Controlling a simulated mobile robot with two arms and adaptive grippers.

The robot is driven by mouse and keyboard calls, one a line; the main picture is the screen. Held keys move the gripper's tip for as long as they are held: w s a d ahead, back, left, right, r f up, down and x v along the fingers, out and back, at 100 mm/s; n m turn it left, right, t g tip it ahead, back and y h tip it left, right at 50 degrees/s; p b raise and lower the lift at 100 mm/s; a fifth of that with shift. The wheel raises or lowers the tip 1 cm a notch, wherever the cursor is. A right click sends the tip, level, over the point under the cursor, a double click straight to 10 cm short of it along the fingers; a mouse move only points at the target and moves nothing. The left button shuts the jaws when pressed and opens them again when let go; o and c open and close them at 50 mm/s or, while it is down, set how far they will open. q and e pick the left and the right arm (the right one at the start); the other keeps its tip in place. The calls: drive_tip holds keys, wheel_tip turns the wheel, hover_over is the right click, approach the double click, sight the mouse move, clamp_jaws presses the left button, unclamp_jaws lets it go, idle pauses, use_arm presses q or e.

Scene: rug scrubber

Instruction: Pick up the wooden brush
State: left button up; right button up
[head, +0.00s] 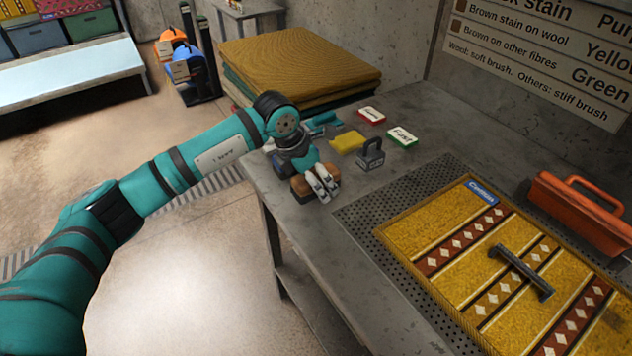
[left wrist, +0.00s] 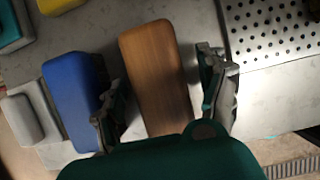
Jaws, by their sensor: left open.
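The wooden brush (left wrist: 157,75), a brown wood-grained block, lies on the grey bench top in the left wrist view. Its brown body (head: 302,187) shows in the head view at the bench's near left edge. My left gripper (head: 321,182) is open at the brush, pointing down. In the left wrist view its fingers stand on either side of the brush, with the left finger between it and a blue block (left wrist: 75,88). I cannot tell whether the fingers touch the brush. Its bristles are hidden. My right gripper is not in view.
A grey handled block (head: 370,156), a yellow block (head: 347,142) and red and green labelled boxes (head: 372,115) (head: 403,137) are close by. A patterned rug (head: 440,222) with a dark scraper-like tool (head: 523,270) lies right, beside an orange handled tool (head: 580,212).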

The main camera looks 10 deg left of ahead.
use_arm(q)
drive_tip(key=shift+f, duration=0.1)
drive_tip(key=c, duration=1.4)
drive_tip(key=shift+o, duration=0.2)
drive_tip(key=shift+r+p, duration=0.3)
drive_tip(key=shift+r, duration=0.15)
drive_tip(key=r, duration=0.1)
drive_tip(key=s+r+b, duration=0.1)
drive_tip(key=r, duration=0.1)
drive_tip(key=shift+d, duration=0.15)
drive_tip(key=s+d+b, duration=0.1)
drive_tip(key=s, duration=0.4)
drive_tip(key=s+d+r+b, duration=0.1)
drive_tip(key=s, duration=0.3)
drive_tip(key=s+d+b, duration=0.1)
drive_tip(key=s, duration=0.4)
drive_tip(key=shift+s+r, duration=0.35)
